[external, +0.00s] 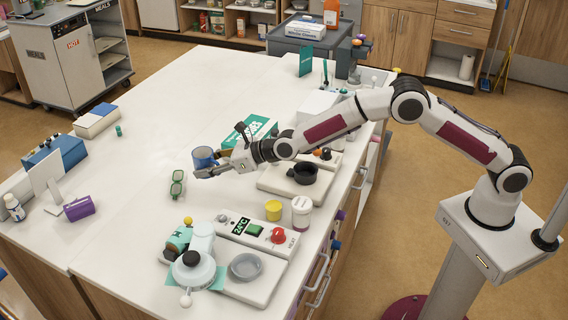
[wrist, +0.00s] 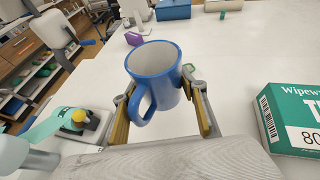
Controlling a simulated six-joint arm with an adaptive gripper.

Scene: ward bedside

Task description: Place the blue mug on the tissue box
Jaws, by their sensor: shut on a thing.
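The blue mug (external: 203,155) is held by my gripper (external: 215,169) above the white table in the external view. In the wrist view the mug (wrist: 157,68) sits between the two fingers of my gripper (wrist: 160,90), with its white inside showing and its handle toward the camera. The mug looks roughly upright. The green and white tissue box (external: 262,127) lies on the table behind and to the right of the mug in the external view. In the wrist view the tissue box (wrist: 296,118) is at the right edge, apart from the mug and partly cut off.
A black pot (external: 304,173) on a plate stands right of my gripper. Green glasses (external: 177,185) lie left of it. A yellow cup (external: 273,210), a white jar (external: 301,207) and a control panel (external: 258,232) are in front. The table's back middle is clear.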

